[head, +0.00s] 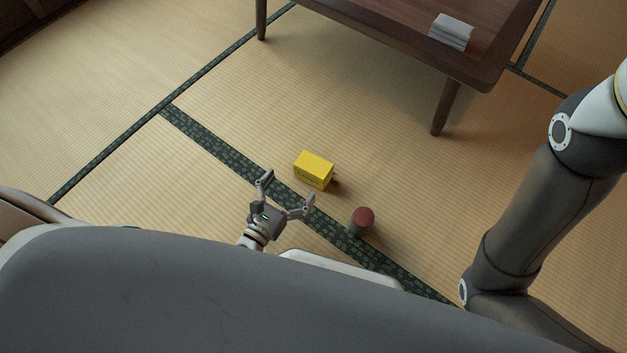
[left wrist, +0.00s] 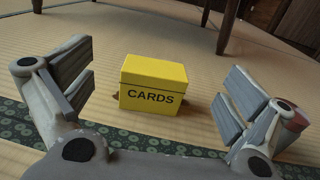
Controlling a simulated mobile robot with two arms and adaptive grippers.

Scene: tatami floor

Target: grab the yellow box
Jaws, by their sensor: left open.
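The yellow box (head: 314,170) sits on the tatami floor near the middle of the head view, just past the dark green border strip. In the left wrist view the yellow box (left wrist: 153,85) is upright, with "CARDS" printed on its near face. My left gripper (head: 287,192) is open and empty, close to the box on its near side. In the left wrist view the fingers (left wrist: 158,97) stand wide on either side of the box, with gaps on both sides. My right arm shows at the right of the head view, but its gripper is out of frame.
A can with a red top (head: 362,221) stands on the floor right of my left gripper; part of it shows behind the right finger in the left wrist view (left wrist: 296,122). A dark wooden table (head: 400,35) with folded grey cloths (head: 452,31) stands beyond. Floor left of the box is clear.

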